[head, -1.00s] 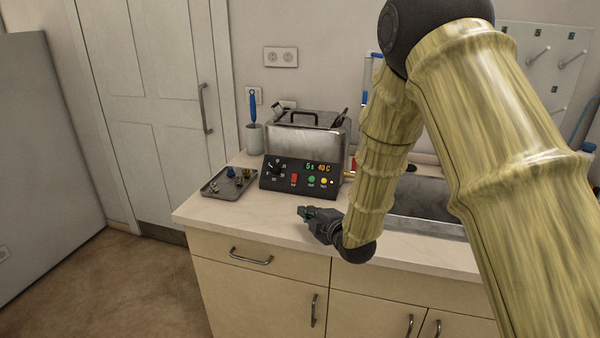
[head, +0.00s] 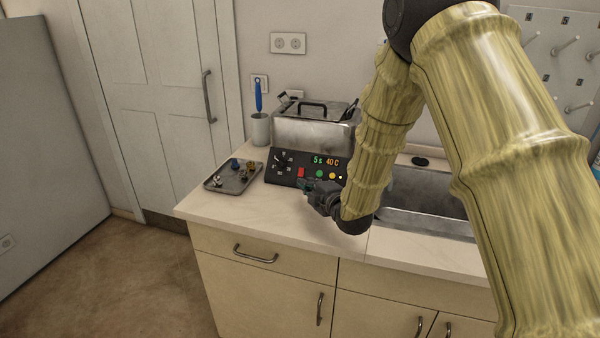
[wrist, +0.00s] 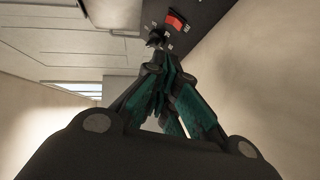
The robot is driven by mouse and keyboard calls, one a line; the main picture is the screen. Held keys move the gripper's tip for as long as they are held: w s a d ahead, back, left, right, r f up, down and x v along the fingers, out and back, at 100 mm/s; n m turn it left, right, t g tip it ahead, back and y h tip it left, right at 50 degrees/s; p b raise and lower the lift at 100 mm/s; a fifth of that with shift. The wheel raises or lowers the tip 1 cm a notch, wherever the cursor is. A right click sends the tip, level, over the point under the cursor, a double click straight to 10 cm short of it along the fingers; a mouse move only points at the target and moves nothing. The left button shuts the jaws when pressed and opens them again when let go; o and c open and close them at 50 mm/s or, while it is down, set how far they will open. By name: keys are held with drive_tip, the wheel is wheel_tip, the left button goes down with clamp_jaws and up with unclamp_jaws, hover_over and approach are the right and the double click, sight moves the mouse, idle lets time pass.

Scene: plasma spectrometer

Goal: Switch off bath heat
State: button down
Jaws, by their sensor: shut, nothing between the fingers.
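The bath (head: 312,131) is a grey metal box with a black-handled lid, standing on the counter against the back wall. Its dark front panel (head: 283,179) carries a dial (head: 281,161), a red switch (head: 300,172), a green button (head: 319,174), a yellow-orange button (head: 331,175) and a display (head: 325,161) reading 5 s and 40 C. My gripper (head: 308,187) is shut and empty, just in front of the panel's lower edge, below the red and green controls. In the wrist view, the red switch (wrist: 175,20) and the dial (wrist: 156,39) show beyond my gripper's fingertips (wrist: 160,60). I cannot tell whether the fingertips touch the panel.
A grey tray (head: 212,181) with small fittings lies left of the bath. A cup (head: 260,131) with a blue-handled tool stands behind it. A sink (head: 425,215) is at the right. The front left counter (head: 245,212) is clear.

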sight(301, 172)
drive_tip(key=p+x, duration=0.1)
drive_tip(key=x, duration=0.6)
drive_tip(key=shift+w+p, duration=0.1)
drive_tip(key=shift+p, duration=0.2)
drive_tip(key=w, duration=0.1)
drive_tip(key=w+d+f+p, duration=0.1)
drive_tip(key=shift+w, duration=0.35)
drive_tip(key=shift+w+f, duration=0.15)
drive_tip(key=shift+w, duration=0.4)
drive_tip(key=shift+d, duration=0.1)
